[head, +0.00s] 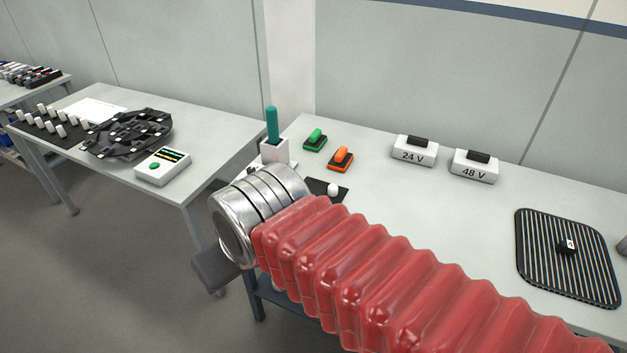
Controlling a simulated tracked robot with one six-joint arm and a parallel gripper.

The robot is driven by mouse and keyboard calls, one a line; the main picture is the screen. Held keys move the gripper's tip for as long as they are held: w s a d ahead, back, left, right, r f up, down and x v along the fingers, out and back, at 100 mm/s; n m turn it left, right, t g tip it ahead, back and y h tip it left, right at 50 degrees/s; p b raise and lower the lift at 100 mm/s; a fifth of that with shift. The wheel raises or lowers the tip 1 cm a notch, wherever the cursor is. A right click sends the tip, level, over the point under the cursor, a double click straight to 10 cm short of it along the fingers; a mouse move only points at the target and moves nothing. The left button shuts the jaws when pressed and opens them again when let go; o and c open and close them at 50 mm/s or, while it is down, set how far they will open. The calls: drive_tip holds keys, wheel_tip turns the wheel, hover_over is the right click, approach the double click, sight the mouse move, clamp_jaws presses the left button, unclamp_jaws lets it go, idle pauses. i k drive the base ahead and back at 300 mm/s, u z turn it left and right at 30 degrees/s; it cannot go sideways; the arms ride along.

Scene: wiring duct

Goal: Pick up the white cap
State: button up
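A small white rounded piece, which looks like the white cap (333,190), sits on a small black pad (318,186) on the right-hand table. My arm's red sleeve passes just in front of the pad and hides part of it. My gripper (214,271) is mostly hidden behind my silver wrist. Only a dark part of it shows, beyond the table's left end and to the left of the cap, apart from it. I cannot see both fingertips or whether it holds anything.
Near the cap are a white holder with a teal-handled tool (272,125), a green block (314,140) and an orange block (341,158). Boxes marked 24 V (414,151) and 48 V (474,166) stand behind. A ribbed black mat (535,255) lies right. A gap separates the left table (215,130).

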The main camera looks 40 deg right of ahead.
sight(332, 189)
drive_tip(key=z, duration=0.25)
drive_tip(key=i, duration=1.1)
drive_tip(key=z, duration=0.4)
